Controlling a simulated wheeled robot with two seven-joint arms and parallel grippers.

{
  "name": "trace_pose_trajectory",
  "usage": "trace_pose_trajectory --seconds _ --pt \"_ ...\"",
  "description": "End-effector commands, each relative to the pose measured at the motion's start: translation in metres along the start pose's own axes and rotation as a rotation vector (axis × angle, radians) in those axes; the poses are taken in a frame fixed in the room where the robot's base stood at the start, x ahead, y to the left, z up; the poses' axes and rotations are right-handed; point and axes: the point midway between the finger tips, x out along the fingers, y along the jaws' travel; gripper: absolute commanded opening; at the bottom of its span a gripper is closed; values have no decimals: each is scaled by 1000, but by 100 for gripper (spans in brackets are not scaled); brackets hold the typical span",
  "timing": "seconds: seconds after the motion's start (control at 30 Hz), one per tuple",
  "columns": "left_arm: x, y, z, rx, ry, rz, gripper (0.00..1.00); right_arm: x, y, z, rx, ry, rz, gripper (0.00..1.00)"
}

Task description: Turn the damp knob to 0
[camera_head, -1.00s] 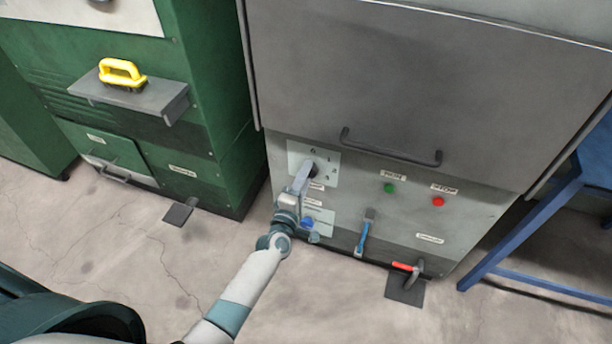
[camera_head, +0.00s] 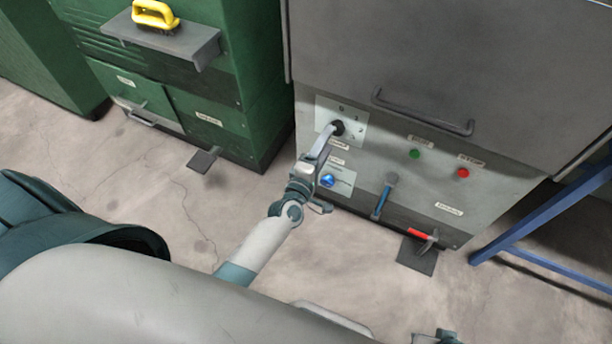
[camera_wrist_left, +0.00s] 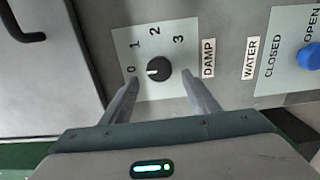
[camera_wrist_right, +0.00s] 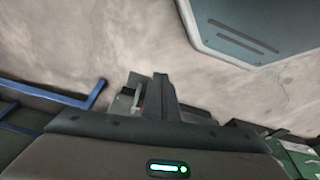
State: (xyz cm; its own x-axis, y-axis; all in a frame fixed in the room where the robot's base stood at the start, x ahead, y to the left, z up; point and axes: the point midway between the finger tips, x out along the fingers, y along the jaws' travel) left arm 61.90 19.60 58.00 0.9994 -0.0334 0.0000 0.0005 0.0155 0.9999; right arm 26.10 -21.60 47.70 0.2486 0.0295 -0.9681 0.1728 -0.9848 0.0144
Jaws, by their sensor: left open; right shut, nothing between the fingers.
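The black damp knob (camera_wrist_left: 158,69) sits on a white plate (camera_wrist_left: 123,40) marked 0 to 3, beside the DAMP label (camera_wrist_left: 208,58). Its white mark points left, toward the 0. In the head view the knob (camera_head: 338,128) shows just beyond my left fingertips. My left gripper (camera_wrist_left: 160,79) is open, one finger on each side in front of the knob; the fingers look clear of it. It also shows in the head view (camera_head: 323,150). My right gripper (camera_wrist_right: 160,80) is shut and empty, above the floor, away from the panel.
A blue WATER knob (camera_wrist_left: 309,57) is close by the damp knob. A blue frame (camera_head: 540,225) stands at far right.

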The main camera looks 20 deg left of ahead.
Motion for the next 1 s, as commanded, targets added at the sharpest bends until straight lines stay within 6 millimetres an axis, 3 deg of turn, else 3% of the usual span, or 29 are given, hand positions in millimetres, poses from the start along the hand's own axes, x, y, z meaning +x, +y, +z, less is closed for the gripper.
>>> trace_pose_trajectory --seconds 0.4,0.6,0.8,1.0 --pt "-86 -2 0 0 -1 -3 55 3 0 -2 -1 0 0 0" --pt "-116 -1 0 1 -1 -2 55 -4 0 -2 -1 5 0 0" --pt "-130 -1 0 0 -1 -2 55 -10 -1 2 0 -2 -1 0" --pt "-132 0 0 0 0 0 55 -9 -1 5 0 -5 -1 0"
